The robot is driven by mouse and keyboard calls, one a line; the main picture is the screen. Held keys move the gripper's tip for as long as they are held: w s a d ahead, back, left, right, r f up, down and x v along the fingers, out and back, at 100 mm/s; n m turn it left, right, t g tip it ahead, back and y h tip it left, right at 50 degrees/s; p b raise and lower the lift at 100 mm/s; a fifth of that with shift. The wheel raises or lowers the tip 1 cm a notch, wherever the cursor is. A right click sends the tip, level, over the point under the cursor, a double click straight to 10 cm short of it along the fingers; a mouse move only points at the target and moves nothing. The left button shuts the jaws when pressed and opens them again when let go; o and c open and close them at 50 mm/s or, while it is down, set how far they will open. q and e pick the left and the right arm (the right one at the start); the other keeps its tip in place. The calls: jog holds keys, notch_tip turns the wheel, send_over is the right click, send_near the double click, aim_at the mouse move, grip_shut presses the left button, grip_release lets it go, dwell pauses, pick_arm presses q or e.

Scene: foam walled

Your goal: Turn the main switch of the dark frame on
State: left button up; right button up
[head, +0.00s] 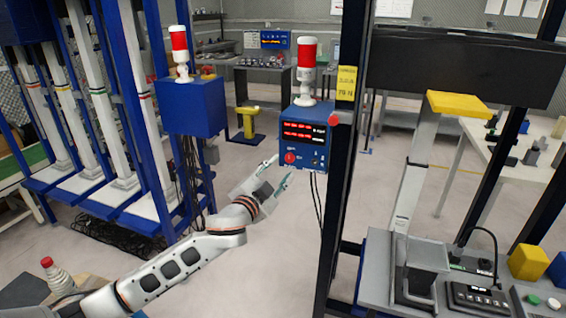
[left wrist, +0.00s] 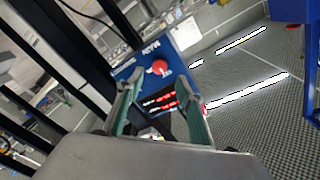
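The dark frame (head: 342,150) stands right of centre in the head view. A blue control box (head: 310,128) with red lit displays is mounted on its left side. A red knob (head: 290,157), the main switch, sits at the box's lower left; it also shows in the left wrist view (left wrist: 160,67), beside lettering that seems to read MAIN. My left gripper (head: 281,168) is just below and left of the knob. In the left wrist view its two green-padded fingers (left wrist: 160,82) are apart and empty, with the box face beyond them. I cannot tell whether they touch it. My right gripper is not seen.
A red-and-white beacon (head: 307,72) stands on the box. Cables hang beneath it. A blue frame with a second blue box (head: 193,105) is at the left. A grey bench (head: 380,255) with devices stands lower right. Open floor lies below the box.

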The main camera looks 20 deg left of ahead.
aim_at(289, 159)
pick_arm(q)
jog(key=shift+w+d, duration=0.15)
jog(key=shift+w, duration=1.15)
jog(key=shift+w+d, duration=0.15)
jog(key=shift+w, duration=1.15)
grip_shut()
